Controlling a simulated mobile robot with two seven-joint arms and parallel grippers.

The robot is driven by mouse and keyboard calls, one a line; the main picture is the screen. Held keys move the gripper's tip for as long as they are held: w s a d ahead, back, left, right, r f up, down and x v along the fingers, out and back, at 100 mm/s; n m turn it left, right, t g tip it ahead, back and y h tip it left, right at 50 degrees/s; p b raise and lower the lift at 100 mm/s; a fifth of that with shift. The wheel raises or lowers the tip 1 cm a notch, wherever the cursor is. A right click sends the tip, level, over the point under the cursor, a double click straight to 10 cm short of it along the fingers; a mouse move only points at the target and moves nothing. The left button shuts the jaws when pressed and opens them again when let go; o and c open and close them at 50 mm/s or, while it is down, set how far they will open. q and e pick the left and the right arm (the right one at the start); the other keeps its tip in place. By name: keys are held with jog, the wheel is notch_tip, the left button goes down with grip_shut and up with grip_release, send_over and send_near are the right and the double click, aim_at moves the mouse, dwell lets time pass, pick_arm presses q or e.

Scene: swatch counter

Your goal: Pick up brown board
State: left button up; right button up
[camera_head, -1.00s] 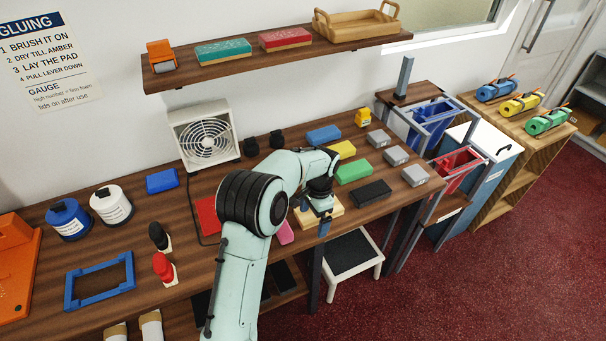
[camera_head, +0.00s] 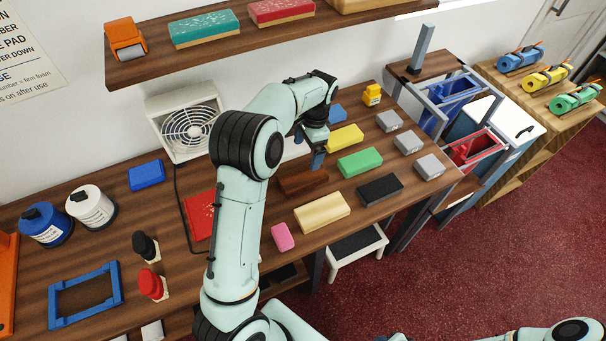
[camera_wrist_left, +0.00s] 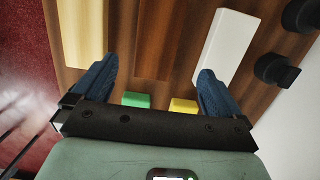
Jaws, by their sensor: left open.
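The brown board (camera_head: 303,183) lies flat on the wooden counter (camera_head: 345,222), between the cream board (camera_head: 322,212) and a white board (camera_head: 292,150) partly hidden by my arm. My left gripper (camera_head: 317,160) is above the counter just behind the brown board, pointing down. In the left wrist view its two blue fingers (camera_wrist_left: 157,76) are spread, with nothing between them. There the brown board (camera_wrist_left: 156,40) appears ahead between the fingertips, hard to tell from the counter. The cream board (camera_wrist_left: 82,35) is on the left and the white board (camera_wrist_left: 225,45) on the right.
Yellow (camera_head: 345,138), green (camera_head: 360,162) and black (camera_head: 380,189) boards lie right of the gripper. A red board (camera_head: 199,217) and a pink block (camera_head: 283,237) lie near my arm. A wall shelf (camera_head: 240,45) overhangs the back of the counter.

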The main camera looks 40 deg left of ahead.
pick_arm(q)
send_over(303, 176)
jog(key=f, duration=0.4)
jog(key=shift+w+f, duration=0.3)
jog(key=shift+f, duration=0.05)
jog(key=shift+s+f, duration=0.15)
jog(key=shift+f, duration=2.85)
jog(key=c, duration=1.1)
